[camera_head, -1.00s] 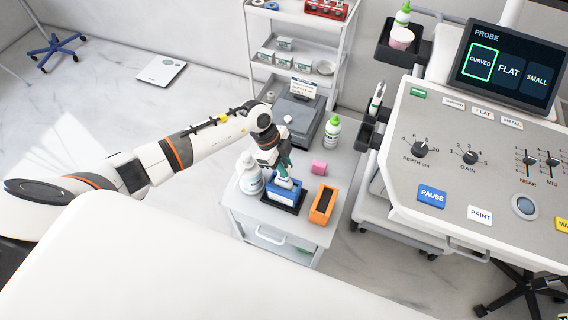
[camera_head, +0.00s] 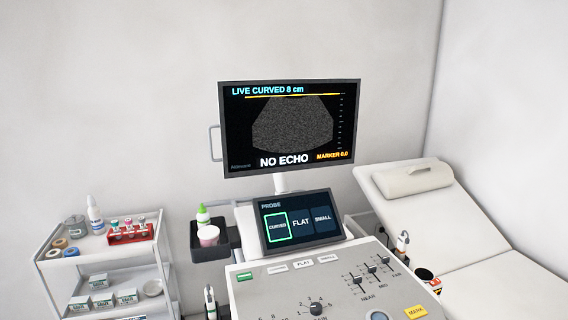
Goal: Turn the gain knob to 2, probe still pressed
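The black gain knob (camera_head: 316,309) sits low on the grey ultrasound console (camera_head: 285,285), near the picture's bottom edge. Its numbers are small and its pointer setting is too small to read surely. The monitor (camera_head: 290,128) reads LIVE CURVED 8 cm, NO ECHO and MARKER 0.0. The probe touchscreen (camera_head: 300,222) has CURVED outlined in green. Neither of my grippers is in view. No probe in a gripper shows; a probe-like white handle (camera_head: 403,240) stands at the console's right side, and another (camera_head: 210,298) at its left.
A white shelf cart (camera_head: 105,258) with bottles, a red tube rack (camera_head: 130,230) and boxes stands at left. An exam couch (camera_head: 470,260) with a pillow (camera_head: 412,180) lies at right. A dark round-topped object (camera_head: 425,274) sits beside the console.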

